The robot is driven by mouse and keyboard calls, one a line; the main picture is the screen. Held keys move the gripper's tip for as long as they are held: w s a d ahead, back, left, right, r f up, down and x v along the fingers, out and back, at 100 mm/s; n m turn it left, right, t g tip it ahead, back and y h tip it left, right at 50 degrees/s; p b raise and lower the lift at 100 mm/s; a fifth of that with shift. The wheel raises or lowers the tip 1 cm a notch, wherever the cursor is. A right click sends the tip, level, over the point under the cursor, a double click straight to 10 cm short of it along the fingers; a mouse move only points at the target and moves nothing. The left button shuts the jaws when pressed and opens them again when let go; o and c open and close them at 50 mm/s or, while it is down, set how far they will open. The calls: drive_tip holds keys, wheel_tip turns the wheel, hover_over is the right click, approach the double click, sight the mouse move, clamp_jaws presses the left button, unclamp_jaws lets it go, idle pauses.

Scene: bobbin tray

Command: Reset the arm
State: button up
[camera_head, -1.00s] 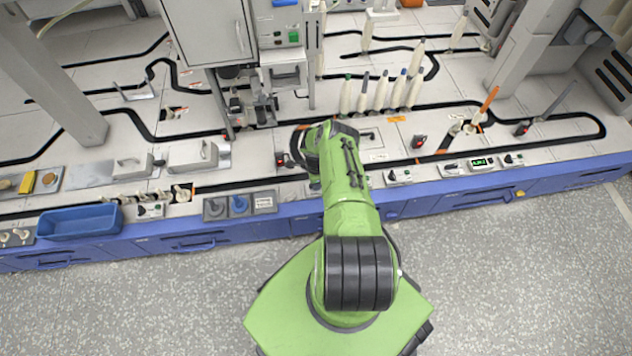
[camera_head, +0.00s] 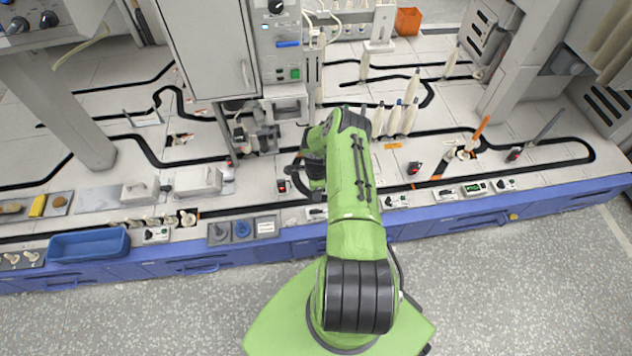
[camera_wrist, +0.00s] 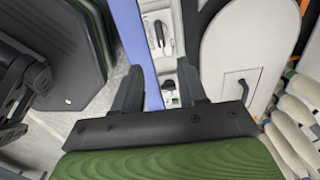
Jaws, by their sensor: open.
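My green arm reaches up from the bottom middle of the head view, over the front of the workbench (camera_head: 420,202). My gripper shows in the wrist view (camera_wrist: 160,90), with its two dark fingers spread apart and nothing between them. Below the fingers are the blue bench edge (camera_wrist: 135,40) and small control boxes on the white top. In the head view the fingertips are hidden or too dark to make out beside the arm.
Several upright bobbins (camera_head: 409,118) stand just right of the arm. A machine cabinet (camera_head: 215,45) rises behind it. A blue tray (camera_head: 88,244) lies at the left front. An orange bin (camera_head: 408,20) is at the back. Grey floor is clear in front.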

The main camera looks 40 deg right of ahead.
wheel_tip(320, 180, up, 2)
drive_tip(key=shift+r, duration=0.15)
idle(0.4)
drive_tip(key=w+a+r+n+t+h+p, duration=0.1)
drive_tip(key=w+a+r+n+p, duration=0.2)
drive_tip(key=r, duration=0.9)
drive_tip(key=w+a+r+n, duration=0.1)
drive_tip(key=w+r+n, duration=0.3)
drive_tip(key=r, duration=0.7)
drive_tip(key=s+a+r+n+t+h+p, duration=0.1)
drive_tip(key=a+r+n, duration=0.25)
drive_tip(key=r, duration=0.65)
drive_tip(key=s+a+r+n+t+p, duration=0.1)
drive_tip(key=a+r+n+p, duration=0.3)
drive_tip(key=r, duration=0.6)
drive_tip(key=s+a+r+n+t, duration=0.1)
drive_tip(key=s+a+r+n, duration=0.1)
drive_tip(key=s+a+r, duration=0.4)
drive_tip(key=s+a+r+n, duration=0.2)
drive_tip(key=s+a+r, duration=0.15)
drive_tip(key=r, duration=0.35)
drive_tip(key=s+a+r+n+y+p, duration=0.1)
drive_tip(key=s+a+r+n, duration=0.1)
drive_tip(key=s, duration=0.5)
drive_tip(key=s+a+r+n+t+y+p, duration=0.1)
drive_tip(key=s+a+r+n+p, duration=0.1)
drive_tip(key=s, duration=0.6)
drive_tip(key=shift+a+r+n+t, duration=0.25)
drive_tip(key=shift+a+n, duration=0.35)
drive_tip(key=shift+n, duration=0.65)
